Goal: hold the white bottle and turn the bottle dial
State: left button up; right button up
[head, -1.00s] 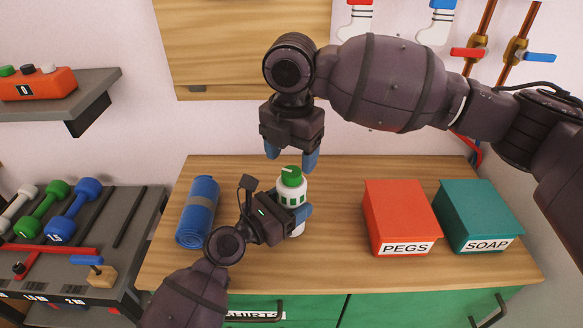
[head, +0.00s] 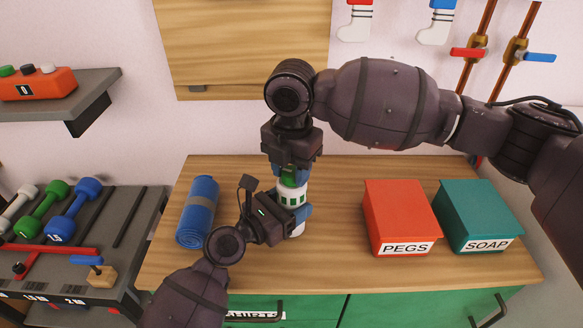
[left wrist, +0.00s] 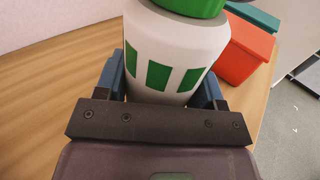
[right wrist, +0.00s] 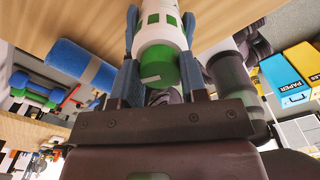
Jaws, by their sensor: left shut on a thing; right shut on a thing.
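The white bottle (head: 291,196) with green marks stands upright on the wooden worktop. My left gripper (head: 290,224) is shut around its lower body from the front; the left wrist view shows the bottle (left wrist: 176,52) between the blue fingers (left wrist: 165,80). The green dial (head: 291,178) is on the bottle's top, partly hidden by my right gripper (head: 291,172). My right gripper comes from above and is shut on the dial; in the right wrist view the dial (right wrist: 157,70) with its pale pointer line sits between the blue fingers (right wrist: 157,62).
A blue rolled mat (head: 197,212) lies left of the bottle. A red PEGS box (head: 397,215) and a teal SOAP box (head: 475,212) stand to the right. The worktop (head: 335,240) is clear between bottle and boxes. A dumbbell rack (head: 130,225) stands at the left.

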aim_at(292, 171)
jog(key=shift+m, duration=0.3)
jog(key=m, duration=0.3)
jog(key=shift+m, duration=0.3)
jog(key=m, duration=0.9)
jog(key=shift+m, duration=2.3)
jog(key=o, duration=0.9)
jog(key=shift+o, duration=0.2)
jog(key=shift+r, duration=0.15)
notch_tip(292, 171, up, 12)
